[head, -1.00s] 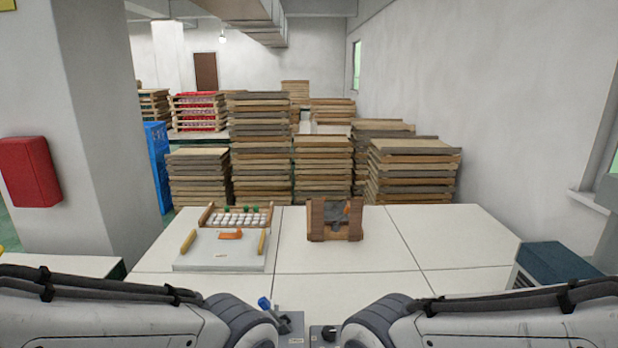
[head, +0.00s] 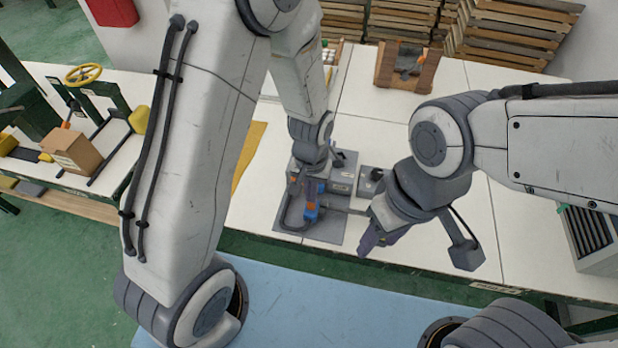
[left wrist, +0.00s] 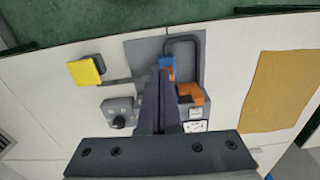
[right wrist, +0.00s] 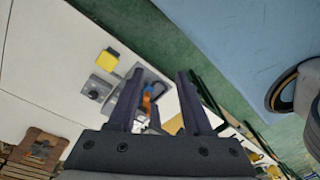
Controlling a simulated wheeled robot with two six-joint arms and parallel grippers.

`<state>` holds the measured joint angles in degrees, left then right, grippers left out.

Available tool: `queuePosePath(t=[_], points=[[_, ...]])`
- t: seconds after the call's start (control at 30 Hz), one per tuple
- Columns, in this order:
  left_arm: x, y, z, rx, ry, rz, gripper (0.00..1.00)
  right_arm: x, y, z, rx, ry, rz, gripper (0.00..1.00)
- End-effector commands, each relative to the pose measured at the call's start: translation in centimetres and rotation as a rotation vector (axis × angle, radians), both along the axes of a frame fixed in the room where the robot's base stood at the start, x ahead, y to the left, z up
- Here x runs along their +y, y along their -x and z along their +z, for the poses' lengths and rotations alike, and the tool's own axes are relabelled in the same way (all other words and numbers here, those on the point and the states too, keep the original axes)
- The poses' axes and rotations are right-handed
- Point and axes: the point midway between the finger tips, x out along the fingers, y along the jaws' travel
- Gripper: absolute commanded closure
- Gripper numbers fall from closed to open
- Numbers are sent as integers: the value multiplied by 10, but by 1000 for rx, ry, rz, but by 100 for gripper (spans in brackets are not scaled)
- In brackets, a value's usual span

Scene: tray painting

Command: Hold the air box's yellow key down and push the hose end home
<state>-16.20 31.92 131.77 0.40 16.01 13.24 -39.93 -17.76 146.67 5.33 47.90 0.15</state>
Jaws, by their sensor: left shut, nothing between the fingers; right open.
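The yellow key (left wrist: 86,71) is a square yellow face on a dark block beside a grey box with a black knob (left wrist: 120,112); both show in the right wrist view, key (right wrist: 107,60) and box (right wrist: 97,88). In the head view my right arm seems to hide the key. The blue hose end (left wrist: 167,66) lies on a grey plate with a dark hose, close to an orange part (left wrist: 190,93). My left gripper (head: 311,203) is shut and empty, its tips at the blue end; contact is unclear. My right gripper (head: 373,241) is open and empty, right of the plate.
The grey plate (head: 340,225) lies near the table's front edge. A wooden holder (head: 385,75) stands at the back. A yellow-brown sheet (left wrist: 285,90) lies beside the plate. A side bench with a cardboard box (head: 72,150) is at left. Bare tabletop lies behind my right arm.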

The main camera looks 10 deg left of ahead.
Motion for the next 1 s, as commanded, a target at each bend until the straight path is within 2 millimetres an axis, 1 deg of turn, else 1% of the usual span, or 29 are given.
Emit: queuePosePath(t=[0.03, 0.13, 0.37, 0.4, 0.43, 0.47, 0.5, 0.53, 0.67, 0.77, 0.87, 0.97, 1.0], points=[[5, -2, -5, 6, -3, 22, 100, 0, 0, 6, 0, 0, 0, 50], [10, -6, -12, 5, -3, 43, 100, 0, 0, 7, 0, 0, 0, 50], [10, -6, -15, 4, -3, 47, 100, 0, 0, 6, 0, 0, 0, 50], [10, -6, -15, 4, -3, 46, 100, 0, 0, 6, 0, 0, 0, 58], [10, -6, -15, 4, -3, 46, 100, 0, 0, 6, 0, 0, 0, 69], [10, -6, -15, 4, -3, 46, 100, 0, 0, 6, 0, 0, 0, 81], [10, -6, -15, 4, -3, 46, 100, 0, 0, 6, 0, 0, 0, 96], [10, -6, -15, 4, -3, 46, 100, 0, 0, 6, 0, 0, 0, 100], [10, -6, -15, 4, -3, 45, 100, 0, -1, 6, 0, 1, -3, 100], [10, -6, -15, 5, -3, 45, 100, 2, -9, 2, 3, 6, -24, 100], [10, -6, -15, 5, -3, 45, 100, 5, -26, -6, 6, 16, -68, 100], [10, -6, -15, 5, -3, 45, 100, 8, -52, -22, 9, 28, -136, 100], [10, -6, -15, 5, -3, 45, 100, 8, -64, -30, 10, 35, -166, 100]])
